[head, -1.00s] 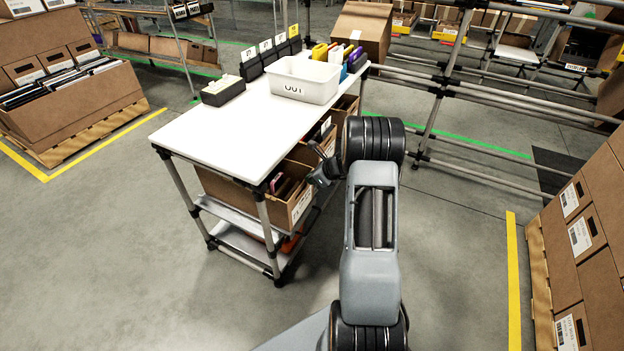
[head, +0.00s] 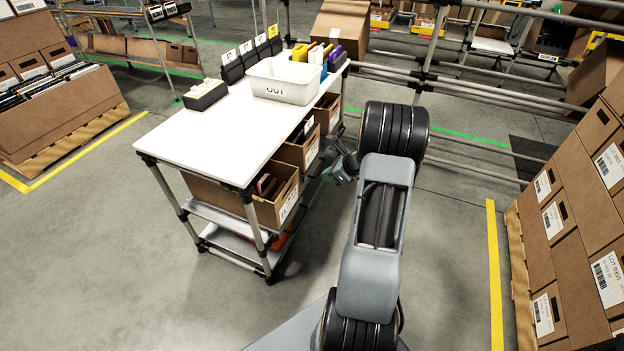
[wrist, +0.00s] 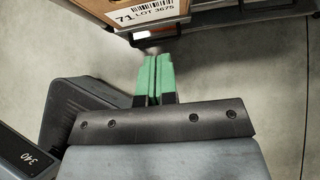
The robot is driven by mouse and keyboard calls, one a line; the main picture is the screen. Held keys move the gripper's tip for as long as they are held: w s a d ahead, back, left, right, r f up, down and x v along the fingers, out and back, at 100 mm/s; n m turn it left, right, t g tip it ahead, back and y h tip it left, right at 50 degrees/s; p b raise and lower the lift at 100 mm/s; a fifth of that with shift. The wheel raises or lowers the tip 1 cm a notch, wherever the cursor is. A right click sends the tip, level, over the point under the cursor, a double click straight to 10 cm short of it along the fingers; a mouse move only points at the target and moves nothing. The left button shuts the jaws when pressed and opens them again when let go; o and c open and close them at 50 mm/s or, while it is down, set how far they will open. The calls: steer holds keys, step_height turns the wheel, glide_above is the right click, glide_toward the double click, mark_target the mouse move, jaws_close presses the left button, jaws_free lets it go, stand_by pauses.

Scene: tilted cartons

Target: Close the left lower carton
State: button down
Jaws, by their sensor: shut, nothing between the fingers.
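The left carton (head: 264,211) on the shelf under the white tabletop is brown and open-topped, with reddish items showing inside. It sits tilted, with its labelled front facing right. My gripper (head: 334,173) is to the right of this carton and apart from it, partly hidden by my own arm. In the wrist view my gripper (wrist: 157,65) has its two green fingers together, with nothing between them. A carton face (wrist: 112,10) with a label reading 71 LOT 3675 is just beyond the fingertips. I cannot tell whether they touch the rack edge there.
More cartons (head: 299,152) stand farther along the same shelf. A white OUT bin (head: 283,90) and a black box (head: 205,97) are on the tabletop (head: 215,135). Stacked cartons (head: 570,215) stand at the right. Floor left of the rack is clear.

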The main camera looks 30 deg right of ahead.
step_height(320, 180, down, 6)
steer(key=s+f+m+b, duration=0.1)
steer(key=s+b, duration=0.1)
steer(key=s, duration=0.1)
steer(key=n+t+y+b, duration=0.1)
steer(key=t+y+b, duration=0.1)
steer(key=t+y, duration=0.4)
glide_toward(282, 193)
steer(key=shift+t+h, duration=0.5)
steer(key=shift+t, duration=0.2)
steer(key=b+x, duration=0.1)
steer(key=x, duration=0.1)
steer(key=b+x, duration=0.1)
steer(key=x, duration=0.2)
steer(key=f+b+x, duration=0.1)
steer(key=x, duration=0.1)
steer(key=shift+a+b, duration=0.3)
steer(key=shift+a, duration=0.15)
